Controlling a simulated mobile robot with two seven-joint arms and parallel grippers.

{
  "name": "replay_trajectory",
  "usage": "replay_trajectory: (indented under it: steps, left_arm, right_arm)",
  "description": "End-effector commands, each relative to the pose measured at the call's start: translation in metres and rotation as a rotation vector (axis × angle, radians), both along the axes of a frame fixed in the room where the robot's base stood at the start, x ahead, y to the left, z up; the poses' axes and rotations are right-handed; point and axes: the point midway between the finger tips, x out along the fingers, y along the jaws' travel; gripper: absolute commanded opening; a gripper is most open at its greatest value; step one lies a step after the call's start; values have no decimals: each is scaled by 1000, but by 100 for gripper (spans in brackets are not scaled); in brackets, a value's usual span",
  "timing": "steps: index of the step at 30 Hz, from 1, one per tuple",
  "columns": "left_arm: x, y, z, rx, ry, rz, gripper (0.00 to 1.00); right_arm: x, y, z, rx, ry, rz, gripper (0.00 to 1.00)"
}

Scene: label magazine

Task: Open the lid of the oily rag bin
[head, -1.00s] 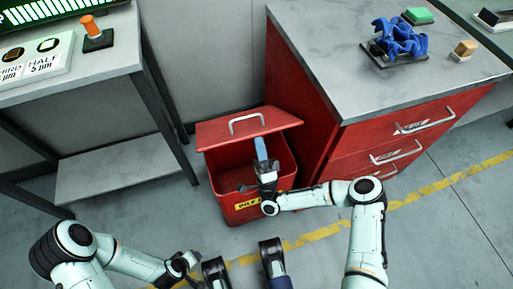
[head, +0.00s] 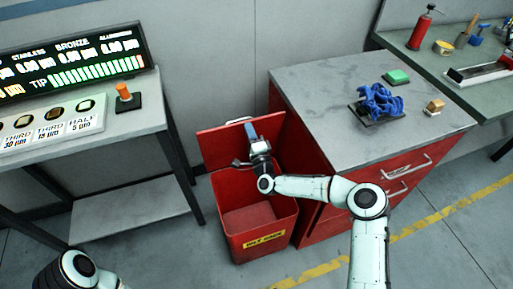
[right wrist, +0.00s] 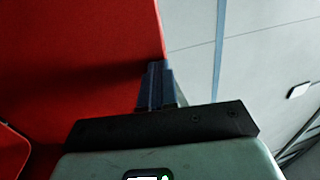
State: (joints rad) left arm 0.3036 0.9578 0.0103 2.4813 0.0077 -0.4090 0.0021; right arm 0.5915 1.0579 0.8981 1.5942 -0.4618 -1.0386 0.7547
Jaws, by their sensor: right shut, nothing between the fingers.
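The oily rag bin (head: 265,246) is a red box with a yellow label on its front, standing on the floor. Its lid (head: 216,146) is raised steeply at the back, so the inside shows and looks empty. The lid's pale handle (head: 238,120) peeks over its top edge. My right gripper (head: 251,131) is shut and empty at the lid's inner side, near its upper right edge; I cannot tell whether it touches. In the right wrist view the shut fingers (right wrist: 160,82) lie along the edge of a red surface, probably the lid (right wrist: 75,50). My left gripper is out of view.
A red drawer cabinet (head: 310,160) with a grey top stands close right of the bin. It bears a blue part (head: 378,103) and a green block (head: 397,76). A grey table (head: 150,115) with a display stands at the left. The wall is behind the lid.

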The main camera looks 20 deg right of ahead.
Motion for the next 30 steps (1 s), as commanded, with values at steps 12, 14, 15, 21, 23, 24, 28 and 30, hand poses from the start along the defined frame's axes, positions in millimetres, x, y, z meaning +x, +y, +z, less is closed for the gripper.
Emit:
replay_trajectory:
  steps: [12,14,15,21,23,24,28,30]
  left_arm:
    - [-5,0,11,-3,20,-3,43]
    - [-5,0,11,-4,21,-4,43]
    - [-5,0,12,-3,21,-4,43]
    - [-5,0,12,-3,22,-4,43]
    - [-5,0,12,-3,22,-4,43]
    - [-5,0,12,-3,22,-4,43]
    - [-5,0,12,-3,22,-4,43]
    - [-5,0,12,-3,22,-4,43]
  right_arm:
    - [61,2,13,-9,194,-1,0]
    - [65,3,13,-9,207,0,0]
    - [67,2,13,-9,214,-1,0]
    - [72,2,12,-10,233,-1,0]
    - [72,2,12,-10,234,-1,0]
    - [72,2,12,-10,235,-1,0]
    - [72,2,12,-10,234,-1,0]
    - [72,2,12,-11,234,-1,0]
